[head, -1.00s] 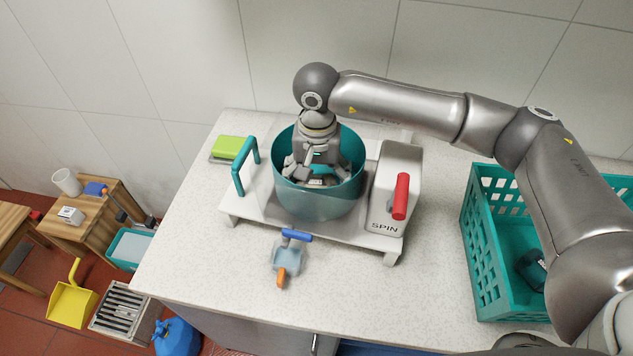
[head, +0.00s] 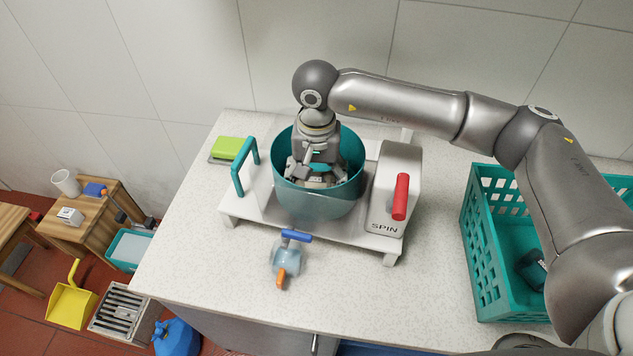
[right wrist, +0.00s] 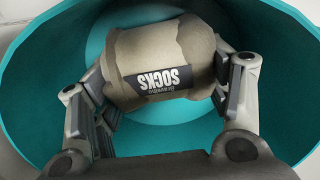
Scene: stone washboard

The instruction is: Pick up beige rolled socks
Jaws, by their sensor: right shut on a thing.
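The beige rolled socks (right wrist: 165,58) lie inside the teal tub (right wrist: 285,75), with a dark band reading "SOCKS" facing the right wrist camera. In the head view the tub (head: 315,203) stands on the white spinner, and the socks are mostly hidden by my gripper. My right gripper (head: 318,178) reaches down into the tub from above. In the right wrist view its fingers (right wrist: 163,95) press on the left and right sides of the socks, shut on them. My left gripper is not in view.
The white spinner (head: 258,205) has a teal handle (head: 244,167) at left and a red lever (head: 400,197) at right. A blue-handled spray-like item (head: 286,260) lies in front. A green sponge (head: 227,148) is at left. A teal basket (head: 490,270) holds a dark item (head: 533,268) at right.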

